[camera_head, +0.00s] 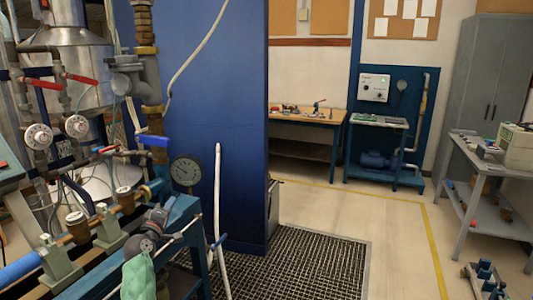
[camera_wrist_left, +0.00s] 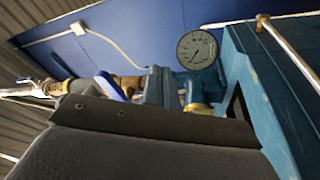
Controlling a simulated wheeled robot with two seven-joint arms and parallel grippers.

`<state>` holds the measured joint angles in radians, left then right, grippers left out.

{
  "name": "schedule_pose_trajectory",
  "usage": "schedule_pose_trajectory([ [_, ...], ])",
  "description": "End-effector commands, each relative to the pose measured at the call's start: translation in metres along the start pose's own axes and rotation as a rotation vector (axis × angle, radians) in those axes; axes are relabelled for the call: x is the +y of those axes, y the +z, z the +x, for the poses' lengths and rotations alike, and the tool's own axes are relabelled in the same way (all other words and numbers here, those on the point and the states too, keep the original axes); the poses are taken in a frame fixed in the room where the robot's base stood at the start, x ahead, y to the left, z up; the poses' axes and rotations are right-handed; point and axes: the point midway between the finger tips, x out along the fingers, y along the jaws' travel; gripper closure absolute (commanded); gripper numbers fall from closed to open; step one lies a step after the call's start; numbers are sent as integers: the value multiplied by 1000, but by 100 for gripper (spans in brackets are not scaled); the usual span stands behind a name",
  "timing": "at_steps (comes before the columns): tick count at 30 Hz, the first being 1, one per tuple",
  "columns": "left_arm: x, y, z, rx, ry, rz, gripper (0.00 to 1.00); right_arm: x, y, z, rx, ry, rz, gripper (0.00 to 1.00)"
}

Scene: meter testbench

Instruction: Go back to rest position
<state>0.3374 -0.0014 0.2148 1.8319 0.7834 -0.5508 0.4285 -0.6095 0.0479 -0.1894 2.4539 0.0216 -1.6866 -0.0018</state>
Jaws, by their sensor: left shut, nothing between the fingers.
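My left gripper (camera_head: 155,218) is the small grey shape low at the left of the head view, by the pipework on the test bench (camera_head: 183,212). It is shut and empty. In the left wrist view a dark grey part (camera_wrist_left: 150,125) fills the bottom, and the fingertips cannot be made out there. A round dial gauge (camera_head: 186,172) stands just above and right of the gripper; it also shows in the left wrist view (camera_wrist_left: 197,50). A blue valve handle (camera_head: 153,141) is above the gripper, also in the left wrist view (camera_wrist_left: 110,87). My right gripper is not in view.
Pipes, red-handled valves (camera_head: 82,79) and white-faced meters (camera_head: 38,136) crowd the left. A floor grate (camera_head: 310,265) and open floor lie right, with a grey side table (camera_head: 490,176) beyond.

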Motion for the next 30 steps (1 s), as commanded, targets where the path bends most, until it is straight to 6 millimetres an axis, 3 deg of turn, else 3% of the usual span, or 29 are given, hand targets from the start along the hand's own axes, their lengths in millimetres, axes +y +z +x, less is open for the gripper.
schedule_pose_trajectory([
  [1, -12, 22, -15, -47, -36, 39, 100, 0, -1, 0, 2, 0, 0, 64],
  [6, -47, 89, -68, -213, -155, 181, 100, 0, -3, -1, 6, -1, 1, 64],
  [15, -97, 192, -183, -515, -351, 402, 100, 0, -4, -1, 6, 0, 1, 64],
  [24, -125, 269, -320, -824, -528, 583, 100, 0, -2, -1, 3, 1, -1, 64],
  [30, -127, 303, -417, -1031, -635, 679, 100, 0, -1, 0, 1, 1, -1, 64],
])
